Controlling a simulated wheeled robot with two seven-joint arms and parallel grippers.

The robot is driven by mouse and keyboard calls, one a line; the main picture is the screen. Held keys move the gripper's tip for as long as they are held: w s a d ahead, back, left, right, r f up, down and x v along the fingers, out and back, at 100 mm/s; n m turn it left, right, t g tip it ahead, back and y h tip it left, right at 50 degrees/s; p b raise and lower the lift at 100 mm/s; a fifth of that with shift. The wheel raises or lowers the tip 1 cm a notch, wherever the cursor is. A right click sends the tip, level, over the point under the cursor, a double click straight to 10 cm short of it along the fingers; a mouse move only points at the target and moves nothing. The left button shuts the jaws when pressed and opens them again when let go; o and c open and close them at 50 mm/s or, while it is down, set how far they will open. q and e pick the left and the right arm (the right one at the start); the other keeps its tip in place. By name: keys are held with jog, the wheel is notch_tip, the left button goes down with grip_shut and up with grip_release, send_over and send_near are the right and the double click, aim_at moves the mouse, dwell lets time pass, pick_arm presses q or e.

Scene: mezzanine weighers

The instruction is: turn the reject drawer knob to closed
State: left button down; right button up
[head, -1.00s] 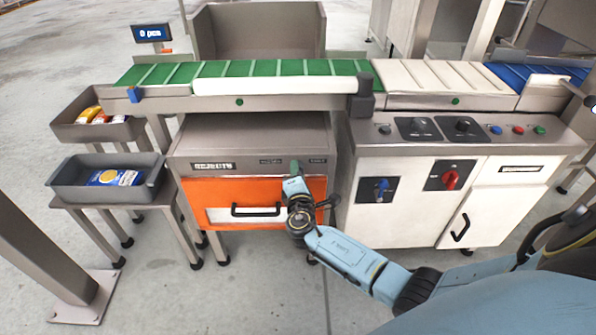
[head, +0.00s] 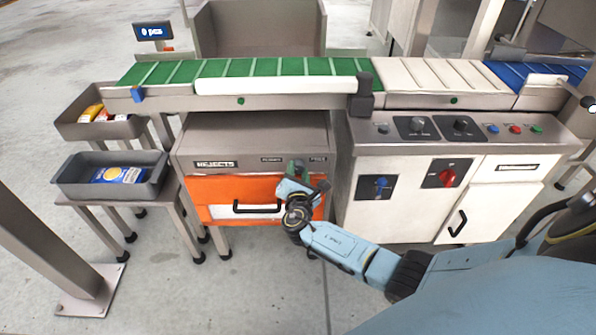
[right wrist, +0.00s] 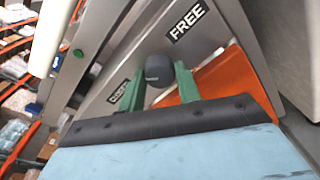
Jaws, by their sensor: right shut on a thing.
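The reject drawer (head: 222,188) has an orange front with a black bar handle (head: 257,207) and sits flush under its grey housing. The dark grey knob (right wrist: 158,71) shows in the right wrist view between the CLOSED label (right wrist: 119,95) and the FREE label (right wrist: 185,23). My right gripper (right wrist: 160,82) has its green fingers on both sides of the knob and is shut on it. In the head view the right gripper (head: 298,172) covers most of the knob. I cannot read which label the knob points to. My left gripper is not in view.
Two grey bins (head: 70,126) (head: 68,186) with packets stand at the left. A green conveyor (head: 220,69) runs above the drawer. A control cabinet (head: 410,215) with a blue and a red switch stands at the right. The floor in front of the drawer is clear.

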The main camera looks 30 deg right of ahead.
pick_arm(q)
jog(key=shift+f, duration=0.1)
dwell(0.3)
pick_arm(e)
jog(key=o, duration=1)
jog(key=shift+s+a, duration=0.15)
jog(key=shift+s, duration=0.05)
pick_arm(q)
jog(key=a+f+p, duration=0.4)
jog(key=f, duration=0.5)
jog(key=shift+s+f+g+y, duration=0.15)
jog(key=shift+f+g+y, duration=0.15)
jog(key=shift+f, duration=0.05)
pick_arm(e)
jog(key=v, duration=1.3)
jog(key=shift+r, duration=0.15)
